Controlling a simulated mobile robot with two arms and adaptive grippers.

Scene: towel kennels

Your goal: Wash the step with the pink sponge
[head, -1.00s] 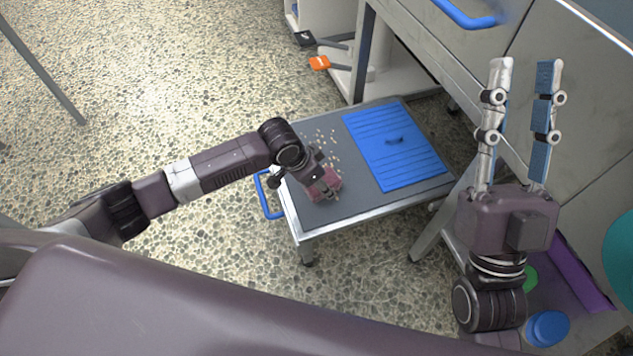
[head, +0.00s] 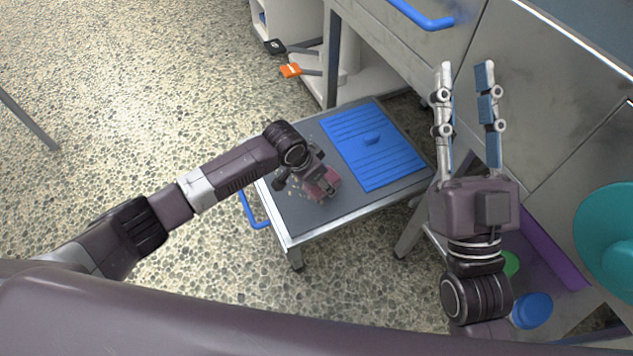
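The step (head: 355,202) is a low grey platform with a metal rim, standing on the pebbled floor. A blue ribbed panel (head: 385,165) covers its far right part. The pink sponge (head: 331,182) lies on the grey top near the front middle. My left gripper (head: 322,187) points down with its fingers around the sponge, hiding part of it. A few pale crumbs (head: 290,190) show beside that gripper. My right gripper (head: 465,65) is raised at the right, away from the step, with its fingers spread apart and nothing between them.
A blue handle (head: 251,210) sticks out at the step's left side. Grey cabinets (head: 560,90) with a blue bar handle (head: 420,14) stand close at the right. A teal round thing (head: 610,235) and a blue lid (head: 532,310) are at lower right.

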